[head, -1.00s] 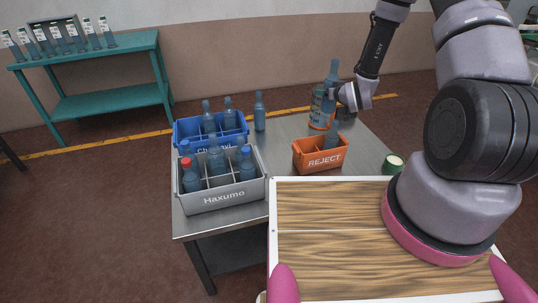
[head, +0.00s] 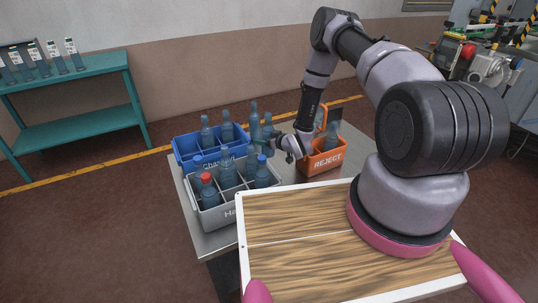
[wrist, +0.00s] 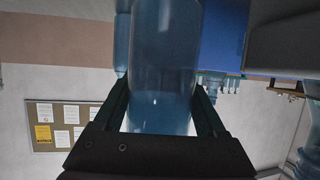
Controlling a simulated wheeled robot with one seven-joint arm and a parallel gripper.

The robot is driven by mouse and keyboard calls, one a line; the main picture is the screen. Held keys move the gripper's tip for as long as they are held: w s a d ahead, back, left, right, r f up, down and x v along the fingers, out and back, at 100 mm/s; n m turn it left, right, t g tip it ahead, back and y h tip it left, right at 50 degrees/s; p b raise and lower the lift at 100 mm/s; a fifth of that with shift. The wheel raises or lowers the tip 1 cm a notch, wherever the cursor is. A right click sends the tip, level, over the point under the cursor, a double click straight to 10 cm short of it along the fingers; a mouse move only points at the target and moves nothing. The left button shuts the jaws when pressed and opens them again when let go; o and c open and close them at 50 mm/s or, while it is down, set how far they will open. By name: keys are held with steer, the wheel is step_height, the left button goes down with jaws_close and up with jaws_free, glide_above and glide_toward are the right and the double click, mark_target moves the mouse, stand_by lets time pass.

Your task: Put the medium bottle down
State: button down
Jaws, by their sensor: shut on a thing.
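The medium bottle (wrist: 163,65) is blue and see-through and fills the middle of the wrist view between my two fingers. My gripper (wrist: 162,110) is shut on it. In the head view my gripper (head: 279,143) holds the bottle (head: 268,132) roughly upright, just right of another blue bottle (head: 254,118). The fingers and the neighbouring bottle partly hide it. I cannot tell whether its base touches the table.
A blue crate (head: 183,150) and a grey crate (head: 212,218), both with bottles, stand to the left. The orange REJECT crate (head: 325,163) with a bottle is right of my gripper. A teal shelf (head: 75,133) holds labelled bottles further off.

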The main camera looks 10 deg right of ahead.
steer(key=shift+f, duration=3.05)
steer(key=shift+f, duration=0.1)
steer(key=shift+c, duration=1.1)
jaws_free()
steer(key=shift+f, duration=0.1)
